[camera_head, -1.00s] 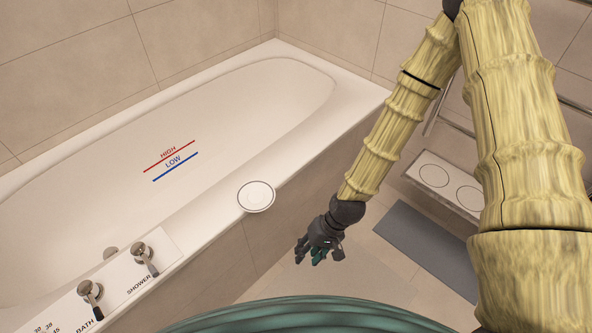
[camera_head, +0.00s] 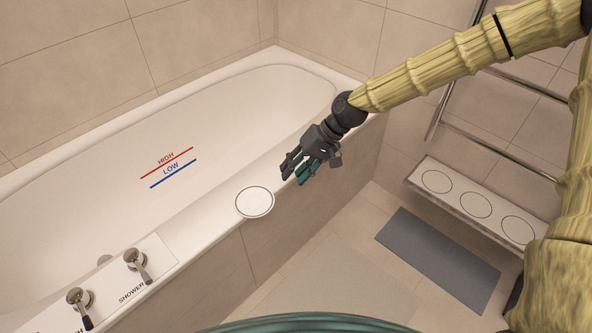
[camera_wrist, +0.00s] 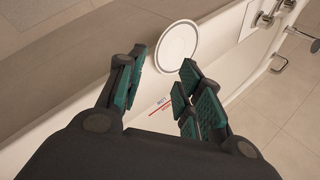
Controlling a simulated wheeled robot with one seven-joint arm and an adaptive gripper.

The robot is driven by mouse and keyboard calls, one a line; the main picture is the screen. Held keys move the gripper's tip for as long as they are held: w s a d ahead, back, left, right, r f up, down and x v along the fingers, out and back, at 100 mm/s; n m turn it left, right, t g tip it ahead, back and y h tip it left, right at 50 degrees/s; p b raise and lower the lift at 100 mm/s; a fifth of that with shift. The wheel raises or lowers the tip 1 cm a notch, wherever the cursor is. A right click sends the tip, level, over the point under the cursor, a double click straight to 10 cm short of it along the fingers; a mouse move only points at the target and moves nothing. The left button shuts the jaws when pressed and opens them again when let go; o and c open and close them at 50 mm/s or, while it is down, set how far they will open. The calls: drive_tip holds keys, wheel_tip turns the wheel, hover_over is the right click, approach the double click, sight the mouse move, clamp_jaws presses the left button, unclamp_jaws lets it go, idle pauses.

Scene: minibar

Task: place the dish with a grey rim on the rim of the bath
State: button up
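The dish with a grey rim (camera_head: 254,202), a flat white round piece with a thin grey edge, lies on the near long rim of the white bath (camera_head: 215,222). Its near side reaches the rim's outer edge in the picture. It also shows in the wrist view (camera_wrist: 177,46), beyond my fingers. My gripper (camera_head: 292,170) is just right of the dish and above the bath's rim, apart from the dish. In the wrist view my gripper (camera_wrist: 158,80) has its teal-padded fingers spread with nothing between them.
A low white bench (camera_head: 475,204) with several circles marked on top stands at the right. A grey mat (camera_head: 437,260) lies on the floor before it. Bath taps (camera_head: 135,260) stand at the lower left. Metal rails (camera_head: 500,145) run along the right wall.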

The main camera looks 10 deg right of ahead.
sight(270, 198)
drive_tip(key=shift+f, duration=0.1)
drive_tip(key=b+x, duration=0.1)
drive_tip(key=x, duration=0.9)
drive_tip(key=shift+a+f, duration=0.25)
drive_tip(key=shift+a, duration=0.05)
clamp_jaws()
